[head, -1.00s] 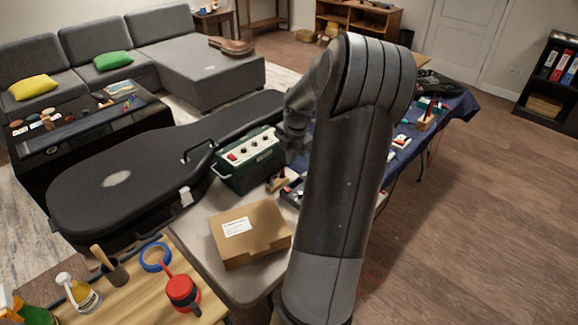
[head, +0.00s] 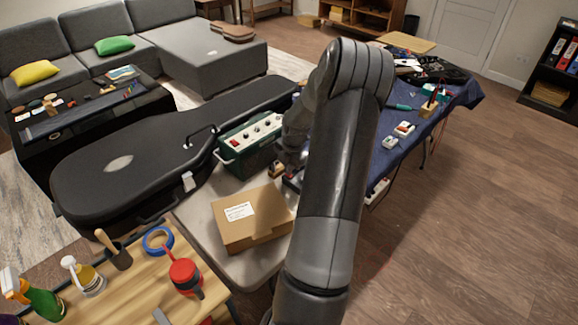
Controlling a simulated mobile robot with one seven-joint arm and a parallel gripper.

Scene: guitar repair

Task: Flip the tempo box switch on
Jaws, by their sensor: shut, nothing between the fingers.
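A green box (head: 249,146) with a pale control panel, several dark knobs and a red switch at its left end stands on the grey table beside the guitar case. I cannot read a label to tell if it is the tempo box. A small dark item (head: 291,183) lies right of it, partly hidden by my arm. My gripper (head: 284,166) points down just right of the green box, above a small brown block (head: 277,170) and the dark item. It is shut and looks empty; its fingertips are small and partly hidden, so contact cannot be told.
A cardboard box (head: 252,220) sits in front on the grey table (head: 205,215). A black guitar case (head: 120,165) lies to the left. A blue-covered table (head: 385,155) with small devices is behind my arm. A wooden bench (head: 130,285) with bottles and tape is at the front left.

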